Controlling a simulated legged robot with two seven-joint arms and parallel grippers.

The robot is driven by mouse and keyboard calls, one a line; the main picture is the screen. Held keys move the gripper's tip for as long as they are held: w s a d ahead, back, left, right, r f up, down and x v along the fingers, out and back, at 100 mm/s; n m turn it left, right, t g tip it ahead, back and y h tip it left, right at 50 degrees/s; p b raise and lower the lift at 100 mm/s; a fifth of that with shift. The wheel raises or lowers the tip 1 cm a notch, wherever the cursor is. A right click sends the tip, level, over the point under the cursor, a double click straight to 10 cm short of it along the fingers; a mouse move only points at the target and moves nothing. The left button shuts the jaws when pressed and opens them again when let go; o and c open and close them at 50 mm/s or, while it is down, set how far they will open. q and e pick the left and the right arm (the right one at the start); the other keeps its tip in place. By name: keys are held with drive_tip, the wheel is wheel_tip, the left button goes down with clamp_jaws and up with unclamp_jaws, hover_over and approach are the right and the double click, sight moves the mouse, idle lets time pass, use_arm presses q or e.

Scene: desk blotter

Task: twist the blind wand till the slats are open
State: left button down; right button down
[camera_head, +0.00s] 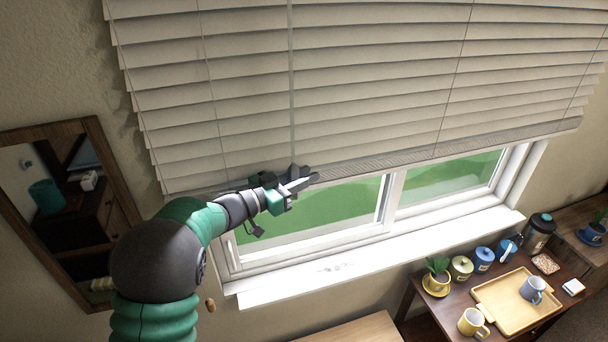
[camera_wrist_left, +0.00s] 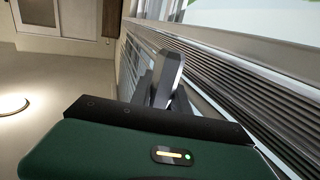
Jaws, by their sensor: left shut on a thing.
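The window blind (camera_head: 370,75) hangs across the upper part of the camera_head view. Its pale slats show broad, overlapping faces with no view through between them, so they look shut or nearly so. The thin blind wand (camera_head: 291,80) hangs down in front of the slats, left of the middle. My left gripper (camera_head: 303,178) is at the wand's lower part, just above the blind's bottom edge, and is shut on it. The fingers hide the wand's lower end. In the left wrist view the dark fingers (camera_wrist_left: 170,78) stand close to the slats (camera_wrist_left: 235,85); I cannot make out the wand there. My right gripper is out of view.
Below the blind is a white window frame with a sill (camera_head: 370,257). A wood-framed mirror (camera_head: 108,165) hangs at the left. At lower right a table bears a wooden tray (camera_head: 505,312), mugs, canisters and a potted plant (camera_head: 437,270).

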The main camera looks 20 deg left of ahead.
use_arm(q)
drive_tip(key=shift+s+d+r+m+g+h+p, duration=0.1)
drive_tip(key=shift+m+g+h+p, duration=0.15)
drive_tip(key=shift+m+g+h, duration=0.6)
drive_tip(key=shift+s+d+r+m+g+h+p, duration=0.1)
drive_tip(key=shift+s+r+m+g+h+p, duration=0.1)
drive_tip(key=shift+m+g+h, duration=0.65)
drive_tip(key=shift+s+d+r+m+g+h+p, duration=0.1)
drive_tip(key=shift+m+g+h+p, duration=0.15)
drive_tip(key=shift+m+g+h, duration=0.6)
drive_tip(key=c, duration=1.4)
unclamp_jaws()
drive_tip(key=shift+o, duration=0.7)
drive_tip(key=shift+a+f+n, duration=0.1)
drive_tip(key=shift+f+n, duration=0.1)
drive_tip(key=shift+n, duration=0.05)
